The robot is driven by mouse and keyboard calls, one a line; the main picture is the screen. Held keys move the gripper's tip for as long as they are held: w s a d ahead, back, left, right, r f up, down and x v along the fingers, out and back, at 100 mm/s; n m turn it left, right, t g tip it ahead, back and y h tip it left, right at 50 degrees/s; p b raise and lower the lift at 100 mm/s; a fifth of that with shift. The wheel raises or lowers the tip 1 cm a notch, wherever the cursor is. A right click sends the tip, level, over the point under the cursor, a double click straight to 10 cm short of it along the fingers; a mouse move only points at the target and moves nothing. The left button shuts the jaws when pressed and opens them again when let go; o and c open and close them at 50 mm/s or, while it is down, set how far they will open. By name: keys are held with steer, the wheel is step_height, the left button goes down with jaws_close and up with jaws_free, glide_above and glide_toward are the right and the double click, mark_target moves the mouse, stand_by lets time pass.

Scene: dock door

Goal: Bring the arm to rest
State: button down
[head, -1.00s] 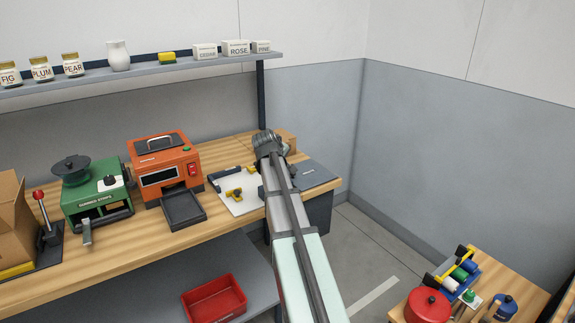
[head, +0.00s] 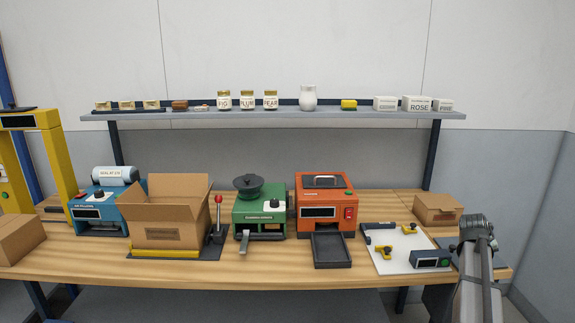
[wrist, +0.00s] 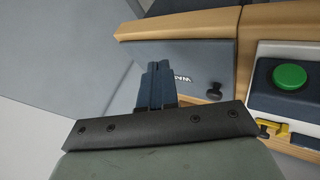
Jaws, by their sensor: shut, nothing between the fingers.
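My arm reaches up from the lower right corner in the head view, and its wrist end (head: 476,232) stands at the right end of the workbench (head: 190,272). The fingers are hidden behind the wrist there. In the wrist view my gripper (wrist: 156,68) is shut, its two dark fingers side by side with nothing between them. It points toward a grey panel (wrist: 195,62) with a dark knob and white lettering at the bench end. I cannot tell how far the fingertips are from the panel.
A device with a green button (wrist: 289,76) is right of the fingers; a white board (head: 405,262) lies left of my arm. The orange machine (head: 325,190), green machine (head: 260,211) and open carton (head: 165,235) stand farther left. A shelf (head: 290,116) runs above. Grey floor shows lower left in the wrist view.

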steer(key=s+d+f+m, duration=0.1)
steer(key=d, duration=0.1)
steer(key=s+d+f+m, duration=0.1)
steer(key=d, duration=0.1)
steer(key=s+d+f, duration=0.1)
steer(key=d+f, duration=0.1)
steer(key=shift+s+f+m+g, duration=0.1)
steer(key=shift+s+m+g, duration=0.1)
steer(key=shift+m+g, duration=0.15)
steer(key=s+a+f+n+g+y, duration=0.15)
steer(key=s+a+f, duration=0.25)
steer(key=a+f, duration=0.7)
steer(key=s+a+f+g+y, duration=0.15)
steer(key=s+a+f, duration=0.25)
steer(key=a+f, duration=0.65)
steer(key=s+a+f+g+y, duration=0.15)
steer(key=s+a+f, duration=0.25)
steer(key=a+f, duration=0.75)
steer(key=s+a+f+n+g+y, duration=0.2)
steer(key=s+a+f, duration=0.95)
steer(key=s, duration=0.25)
steer(key=s+a+f+g, duration=0.1)
steer(key=s+a, duration=0.2)
steer(key=s, duration=0.5)
steer(key=s+a+f+n+g, duration=0.1)
steer(key=s+a, duration=0.3)
steer(key=s, duration=0.5)
steer(key=shift+s+f+g, duration=0.3)
steer(key=shift+f+g, duration=0.4)
